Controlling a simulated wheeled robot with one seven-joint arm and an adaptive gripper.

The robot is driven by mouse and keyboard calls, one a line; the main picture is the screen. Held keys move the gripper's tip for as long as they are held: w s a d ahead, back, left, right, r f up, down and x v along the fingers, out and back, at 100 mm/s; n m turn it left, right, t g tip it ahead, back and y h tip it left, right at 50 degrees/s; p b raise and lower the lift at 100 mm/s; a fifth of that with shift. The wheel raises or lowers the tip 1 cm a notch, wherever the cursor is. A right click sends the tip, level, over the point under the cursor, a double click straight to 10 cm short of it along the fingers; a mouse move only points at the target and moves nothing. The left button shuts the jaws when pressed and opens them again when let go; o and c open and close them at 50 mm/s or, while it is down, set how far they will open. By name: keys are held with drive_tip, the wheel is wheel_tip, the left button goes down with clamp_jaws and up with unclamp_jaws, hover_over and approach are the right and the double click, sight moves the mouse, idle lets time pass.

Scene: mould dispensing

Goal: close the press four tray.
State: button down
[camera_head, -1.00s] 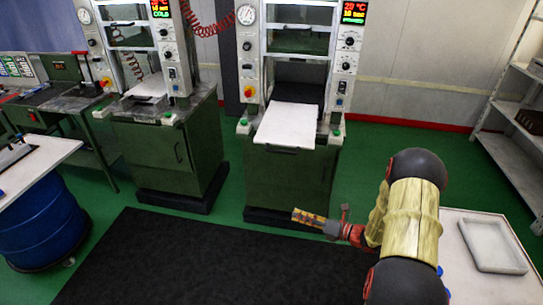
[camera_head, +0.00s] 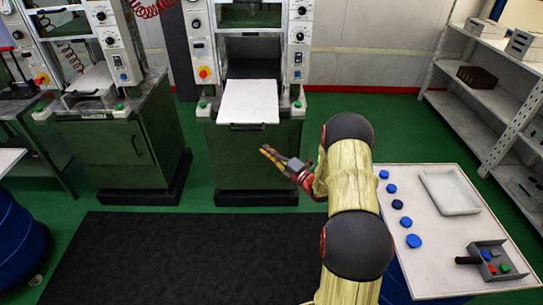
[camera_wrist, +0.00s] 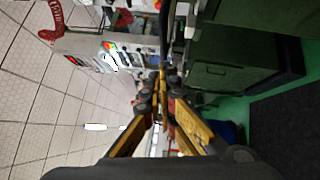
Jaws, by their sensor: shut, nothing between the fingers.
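The press tray (camera_head: 249,103) is a flat white plate pulled out towards me from the middle press (camera_head: 251,62), with a dark handle (camera_head: 247,127) at its front edge. No press number is readable. My gripper (camera_head: 265,150) has yellow fingers and is shut and empty. In the head view it appears just below and right of the tray handle, apart from it. In the wrist view the fingers (camera_wrist: 159,84) meet near the middle, with press parts behind them. I cannot make out the tray clearly in that view.
Another press (camera_head: 115,125) stands to the left. A white side table (camera_head: 440,260) at right holds blue caps, a shallow tray (camera_head: 450,192) and a button box (camera_head: 490,262). Grey shelves (camera_head: 480,120) stand at far right. A black mat (camera_head: 180,255) covers the floor in front.

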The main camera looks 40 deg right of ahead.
drive_tip(key=w+d+r+b, duration=0.1)
drive_tip(key=w, duration=0.6)
drive_tip(key=shift+w+r, duration=0.2)
drive_tip(key=shift+w, duration=0.15)
drive_tip(key=shift+d, duration=0.2)
